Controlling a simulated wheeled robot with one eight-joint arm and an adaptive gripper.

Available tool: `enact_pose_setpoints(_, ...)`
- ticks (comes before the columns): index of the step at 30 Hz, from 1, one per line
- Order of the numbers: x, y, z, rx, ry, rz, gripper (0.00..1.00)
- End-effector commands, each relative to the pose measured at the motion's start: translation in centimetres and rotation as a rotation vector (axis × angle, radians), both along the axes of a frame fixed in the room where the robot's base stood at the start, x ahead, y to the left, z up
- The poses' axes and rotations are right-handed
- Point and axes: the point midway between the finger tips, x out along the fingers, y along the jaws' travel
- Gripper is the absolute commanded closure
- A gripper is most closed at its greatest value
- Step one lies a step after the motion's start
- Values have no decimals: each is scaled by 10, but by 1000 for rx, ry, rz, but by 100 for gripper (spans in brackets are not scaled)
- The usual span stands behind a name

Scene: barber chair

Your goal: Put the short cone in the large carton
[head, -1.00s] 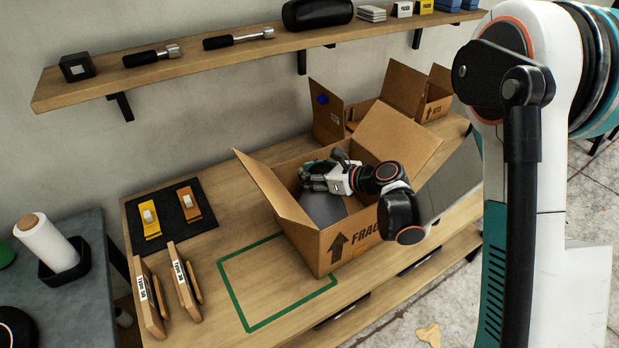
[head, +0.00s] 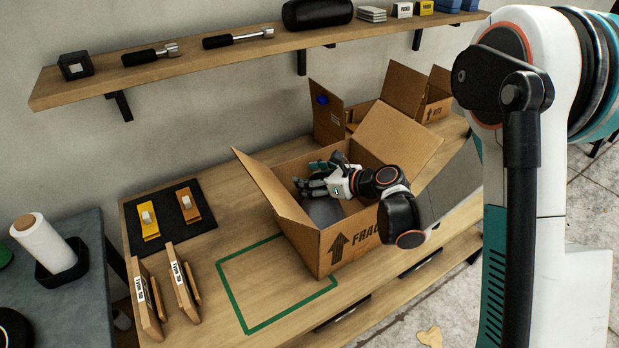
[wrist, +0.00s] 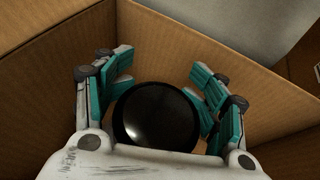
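The large carton (head: 345,241), brown with its flaps open, stands on the bench. My gripper (head: 314,184) is inside its mouth, and its teal-padded fingers show spread apart in the wrist view (wrist: 161,85). A smooth grey object, which I take for the short cone (head: 323,210), is in the carton just below my gripper. In the wrist view a round, glossy black shape (wrist: 156,116) lies between the fingers, with gaps at the sides; I take it for the same object. Its lower part is hidden by the carton wall and my gripper.
A smaller open carton (head: 437,107) stands behind at the right. A black mat (head: 168,217) with two tools and upright wooden pieces (head: 183,284) are at the left. A shelf (head: 215,72) runs above.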

Motion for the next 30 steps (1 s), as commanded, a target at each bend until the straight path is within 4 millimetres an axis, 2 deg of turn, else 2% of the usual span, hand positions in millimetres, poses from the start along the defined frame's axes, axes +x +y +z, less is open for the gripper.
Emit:
enact_pose_setpoints(10,0,0,1,0,0,0,33)
enact_pose_setpoints(16,0,0,15,0,0,0,33)
enact_pose_setpoints(30,-48,-75,52,1,1,-3,33)
